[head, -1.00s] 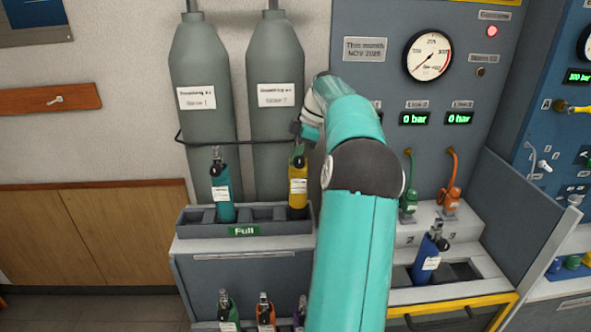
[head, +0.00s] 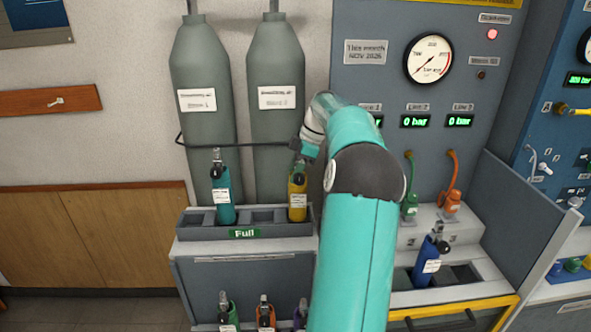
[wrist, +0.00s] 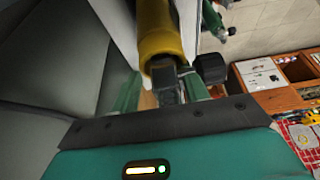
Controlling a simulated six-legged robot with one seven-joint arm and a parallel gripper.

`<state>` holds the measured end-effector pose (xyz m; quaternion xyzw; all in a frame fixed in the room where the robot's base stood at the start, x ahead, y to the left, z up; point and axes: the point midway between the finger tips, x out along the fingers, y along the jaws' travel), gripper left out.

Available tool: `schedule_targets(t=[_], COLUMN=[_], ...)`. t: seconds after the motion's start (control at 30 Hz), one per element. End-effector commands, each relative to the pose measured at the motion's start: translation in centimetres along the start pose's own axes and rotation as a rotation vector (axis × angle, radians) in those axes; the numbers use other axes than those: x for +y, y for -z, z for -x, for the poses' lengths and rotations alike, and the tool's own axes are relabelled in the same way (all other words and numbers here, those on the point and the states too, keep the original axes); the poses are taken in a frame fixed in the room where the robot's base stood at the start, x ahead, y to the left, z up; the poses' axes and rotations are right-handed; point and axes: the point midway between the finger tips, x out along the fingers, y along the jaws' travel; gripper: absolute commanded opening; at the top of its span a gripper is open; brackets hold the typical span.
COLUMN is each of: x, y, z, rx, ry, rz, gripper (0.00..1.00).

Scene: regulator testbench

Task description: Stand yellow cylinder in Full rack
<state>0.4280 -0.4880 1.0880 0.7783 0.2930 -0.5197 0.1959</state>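The yellow cylinder (head: 297,204) is upright at the right end of the grey rack (head: 188,231) labelled Full. Its lower end is hidden behind the rack's front wall, so I cannot tell if it rests on the bottom. My gripper (wrist: 162,88) is at the cylinder's top, with one green finger on each side of the valve and neck. The fingers appear shut on it. In the wrist view the yellow body (wrist: 160,28) extends away beyond the fingertips, with a dark knob beside it. In the head view my arm partly hides the fingers.
Two large grey cylinders (head: 275,112) stand close behind. A blue cylinder (head: 431,262) stands in the bench at right. Several small cylinders (head: 265,312) stand below the rack.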

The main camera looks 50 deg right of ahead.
Motion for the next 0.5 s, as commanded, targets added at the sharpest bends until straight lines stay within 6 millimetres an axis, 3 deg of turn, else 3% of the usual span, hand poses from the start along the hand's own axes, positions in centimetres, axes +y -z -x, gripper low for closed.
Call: schedule_targets(t=[0.27,0.5], x=[0.1,0.1], y=[0.1,0.1], z=[1.0,5.5], rx=[0.000,0.000], ry=[-0.002,-0.004], rz=[0.000,0.001], gripper=[0.45,0.45])
